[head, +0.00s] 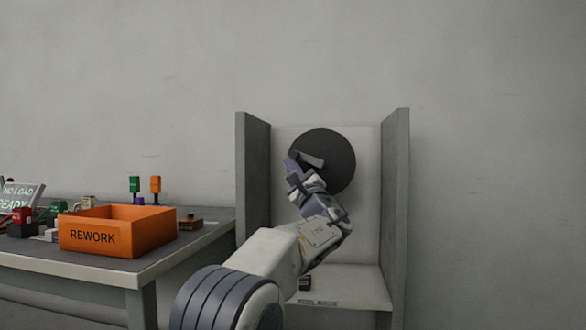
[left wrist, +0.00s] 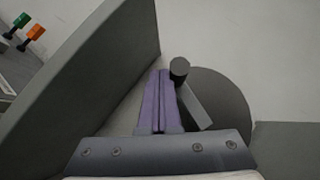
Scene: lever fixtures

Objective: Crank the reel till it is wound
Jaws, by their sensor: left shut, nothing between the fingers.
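The reel (head: 338,168) is a dark round disc on the back panel of a grey open booth. Its grey crank arm (head: 312,160) lies across the upper left of the disc. In the left wrist view, the reel (left wrist: 228,105) is partly hidden behind the crank arm (left wrist: 194,106), which ends in a dark round knob (left wrist: 179,68). My left gripper (head: 290,164) is at the disc's left edge, beside the crank. Its purple fingers (left wrist: 160,78) are shut with nothing between them, just left of the knob. I cannot tell whether they touch it. My right gripper is not in view.
Booth side walls stand left (head: 254,175) and right (head: 396,190) of the reel; the left one (left wrist: 95,80) is close to my gripper. A table (head: 208,238) at left holds an orange REWORK box (head: 92,237) and several small items.

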